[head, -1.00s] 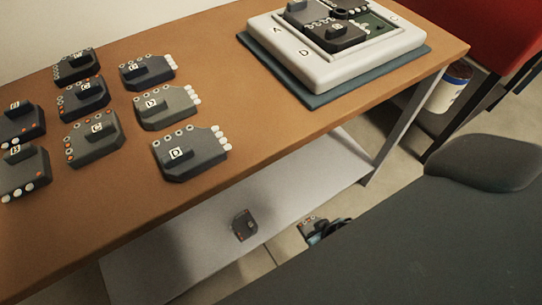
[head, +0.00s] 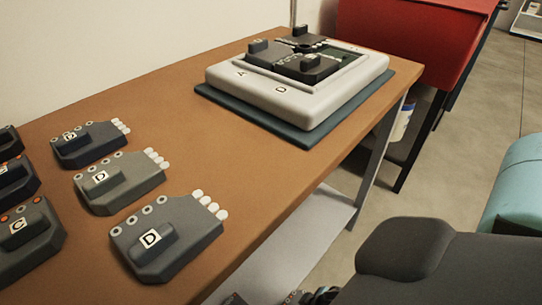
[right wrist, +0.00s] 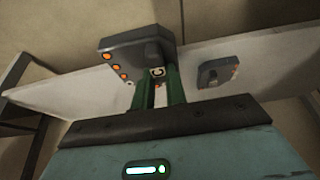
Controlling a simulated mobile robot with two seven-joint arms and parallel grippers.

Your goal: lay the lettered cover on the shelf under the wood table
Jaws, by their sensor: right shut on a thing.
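My right gripper (right wrist: 160,92) is shut on a dark grey lettered cover (right wrist: 133,58) with orange dots and a small letter tag that looks like C. In the right wrist view the pale shelf (right wrist: 70,92) runs behind the held cover; I cannot tell whether they touch. A second dark cover (right wrist: 222,71) lies on the shelf to the right. In the head view the shelf (head: 322,218) shows below the wood table (head: 235,195). My right gripper (head: 320,297) is barely visible at the bottom edge there. My left gripper is out of view.
Several lettered covers, one marked D (head: 165,238), lie on the tabletop's left. A white tray-like fixture (head: 290,105) holding dark parts sits on a dark mat (head: 262,128) at the far end. A table leg (head: 372,165) stands near the shelf's end. A red cabinet (head: 410,40) stands behind.

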